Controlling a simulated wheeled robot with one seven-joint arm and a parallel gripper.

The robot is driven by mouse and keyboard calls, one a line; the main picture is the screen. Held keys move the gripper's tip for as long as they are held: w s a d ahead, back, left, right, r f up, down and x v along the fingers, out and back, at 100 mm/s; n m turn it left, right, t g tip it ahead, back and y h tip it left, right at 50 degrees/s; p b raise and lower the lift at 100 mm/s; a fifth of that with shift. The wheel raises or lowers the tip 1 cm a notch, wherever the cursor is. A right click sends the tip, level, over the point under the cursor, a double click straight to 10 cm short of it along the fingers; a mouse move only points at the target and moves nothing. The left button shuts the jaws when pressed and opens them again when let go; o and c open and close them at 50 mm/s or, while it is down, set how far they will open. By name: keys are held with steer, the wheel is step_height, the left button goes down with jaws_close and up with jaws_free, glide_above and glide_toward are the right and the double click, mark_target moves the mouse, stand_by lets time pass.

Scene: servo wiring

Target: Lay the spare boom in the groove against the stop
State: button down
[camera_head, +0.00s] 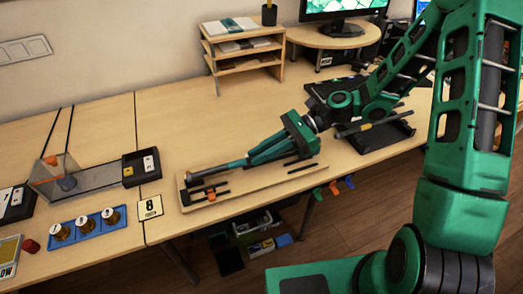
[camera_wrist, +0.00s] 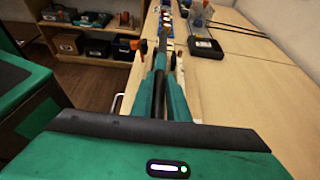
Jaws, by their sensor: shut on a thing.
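The spare boom (camera_head: 207,172), a dark rod with a thicker left end, lies roughly along the length of a long wooden board (camera_head: 262,187). My gripper (camera_head: 243,163) is shut on its right part, its long green fingers pointing left over the board. In the wrist view the dark boom (camera_wrist: 158,92) runs between the two fingers (camera_wrist: 162,70). A small orange piece (camera_head: 211,194) and black bars stand at the board's left end, close to the boom's tip. The groove is hidden under the boom and fingers. I cannot tell whether the boom touches the board or a stop.
A black tray with rods (camera_head: 380,137) stands right of the board. Left are a number card (camera_head: 150,208), a blue tray of brass-coloured parts (camera_head: 88,226) and a grey device with a clear cover (camera_head: 85,180). A wooden shelf (camera_head: 243,55) stands behind; the table before it is clear.

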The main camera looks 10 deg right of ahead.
mark_target(258, 178)
steer(key=shift+f, duration=4.05)
steer(key=shift+s+a, duration=0.15)
steer(key=shift+a, duration=0.35)
steer(key=c, duration=1.6)
jaws_free()
steer(key=shift+c, duration=0.2)
steer(key=v, duration=1)
steer(key=shift+w+d, duration=0.2)
steer(key=shift+d, duration=0.05)
steer(key=shift+d+r, duration=0.1)
steer(key=shift+d, duration=0.1)
